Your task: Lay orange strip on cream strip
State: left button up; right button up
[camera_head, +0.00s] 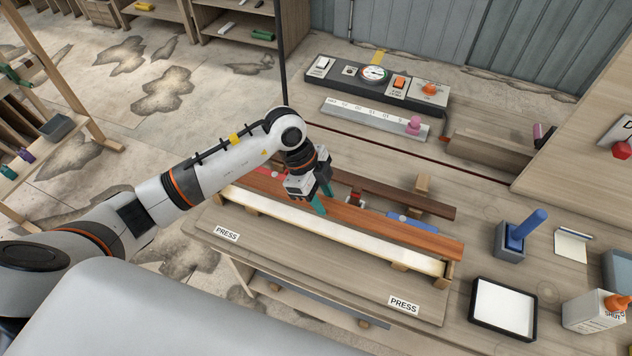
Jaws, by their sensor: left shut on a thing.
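The orange-brown wooden strip (395,236) runs slantwise along the press, just behind the cream strip. The cream strip (345,242) lies in front, on wooden blocks over the press board. My left gripper (317,205) points down with its teal fingers at the orange strip, left of its middle, and is shut on it. From this view I cannot tell whether the orange strip touches the cream strip. The left end of the orange strip is partly hidden behind my arm. My right gripper is not in view.
A darker brown strip (400,197) lies behind, with a blue clamp piece (412,222) nearby. A control panel (375,80) and a scale bar (365,116) stand at the back.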

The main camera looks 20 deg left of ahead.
pick_arm(q)
jog(key=shift+w+f+b, duration=0.1)
jog(key=shift+f+b, duration=0.45)
jog(key=shift+f, duration=0.15)
jog(key=b, duration=0.4)
send_over(326, 227)
jog(key=a, duration=0.1)
notch_tip(326, 227, down, 4)
jog(key=shift+a+f, duration=0.1)
jog(key=shift+a, duration=0.05)
jog(key=shift+f+b, duration=0.8)
jog(key=shift+f, duration=0.95)
jog(key=shift+p, duration=0.3)
jog(key=shift+f, duration=0.35)
jog(key=o, duration=1.7)
jog(key=shift+o, duration=0.2)
